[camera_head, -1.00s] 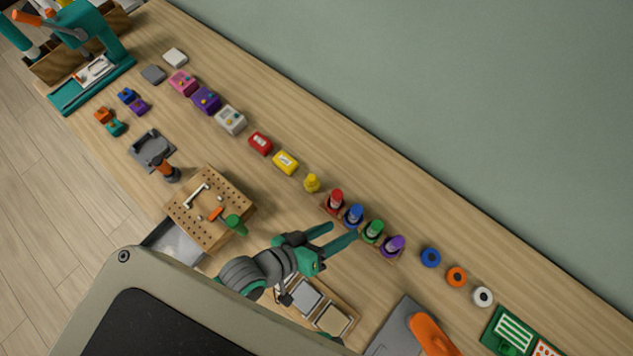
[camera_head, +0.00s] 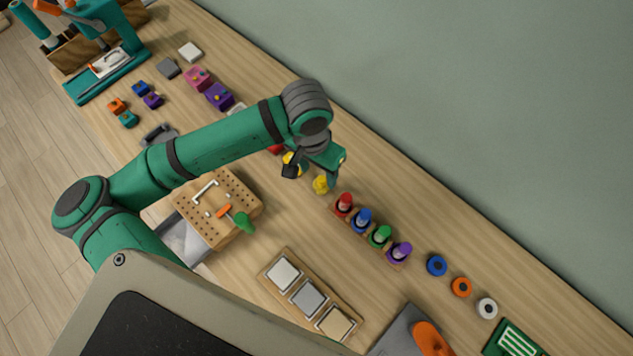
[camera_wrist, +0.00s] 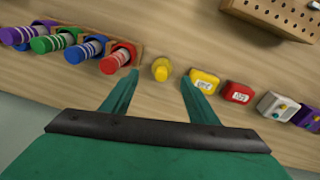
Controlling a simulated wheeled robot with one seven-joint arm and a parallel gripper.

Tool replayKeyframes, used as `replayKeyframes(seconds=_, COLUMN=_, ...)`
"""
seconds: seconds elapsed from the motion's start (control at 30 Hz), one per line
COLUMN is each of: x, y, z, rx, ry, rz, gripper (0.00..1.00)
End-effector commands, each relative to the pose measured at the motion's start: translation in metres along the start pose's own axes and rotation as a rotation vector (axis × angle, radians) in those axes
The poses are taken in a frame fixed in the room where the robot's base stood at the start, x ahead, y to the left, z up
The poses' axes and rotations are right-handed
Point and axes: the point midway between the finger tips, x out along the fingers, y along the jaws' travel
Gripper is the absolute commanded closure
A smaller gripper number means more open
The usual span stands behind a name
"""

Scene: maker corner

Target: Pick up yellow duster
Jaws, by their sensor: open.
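The yellow duster (camera_head: 321,184) appears to be the small, rounded yellow piece with a narrower top, standing on the bench between the red-capped piece and a yellow labelled box. It also shows in the wrist view (camera_wrist: 161,70), centred between and just beyond my fingertips. My gripper (camera_wrist: 160,78) is open and empty, one finger on each side of the duster's line. In the head view my gripper (camera_head: 318,172) is right above and beside the duster, and partly overlaps the yellow box. I cannot tell the exact height gap.
A rack (camera_wrist: 140,50) of red, blue, green and purple pieces stands close on one side. The yellow labelled box (camera_wrist: 204,80) and a red box (camera_wrist: 238,93) stand on the other. A pegboard block (camera_head: 246,196) and a tray of squares (camera_head: 265,275) lie nearer me.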

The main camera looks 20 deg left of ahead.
Motion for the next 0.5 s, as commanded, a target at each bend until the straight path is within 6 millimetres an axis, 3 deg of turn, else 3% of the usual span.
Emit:
replayKeyframes(seconds=0.1, x=-0.015, y=0.001, z=-0.012, rx=0.003, ry=-0.027, rz=-0.038, gripper=0.46)
replayKeyframes(seconds=0.23, x=-0.02, y=0.001, z=-0.015, rx=0.001, ry=-0.044, rz=-0.058, gripper=0.46)
replayKeyframes(seconds=0.5, x=0.015, y=-0.002, z=-0.014, rx=-0.002, ry=-0.047, rz=-0.062, gripper=0.46)
